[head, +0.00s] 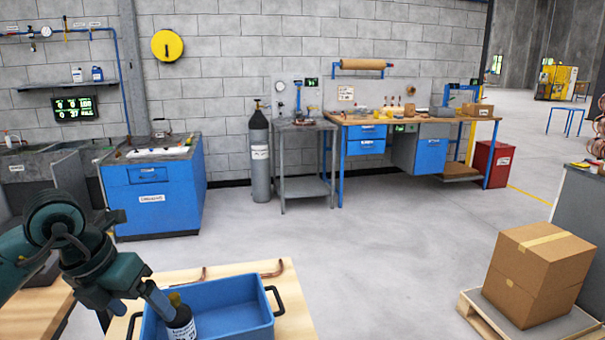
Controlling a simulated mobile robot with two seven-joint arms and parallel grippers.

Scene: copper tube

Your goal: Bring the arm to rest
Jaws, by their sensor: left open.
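My left arm comes in from the left, dark green, and bends down toward the blue tray (236,291) on a light wooden table. My left gripper (143,309) is open at the tray's left end. One finger reaches close to a dark bottle (181,324) with a yellowish top and a white label, which stands in the tray; I cannot tell whether they touch. A bent copper tube (276,269) lies on the table behind the tray, and another copper piece (204,273) lies left of it. My right gripper is out of view.
Cardboard boxes (538,270) sit on a pallet (476,307) at the right. A blue cabinet (152,200), a grey gas cylinder (260,155) and a workbench (425,122) stand along the back wall. The floor between is clear.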

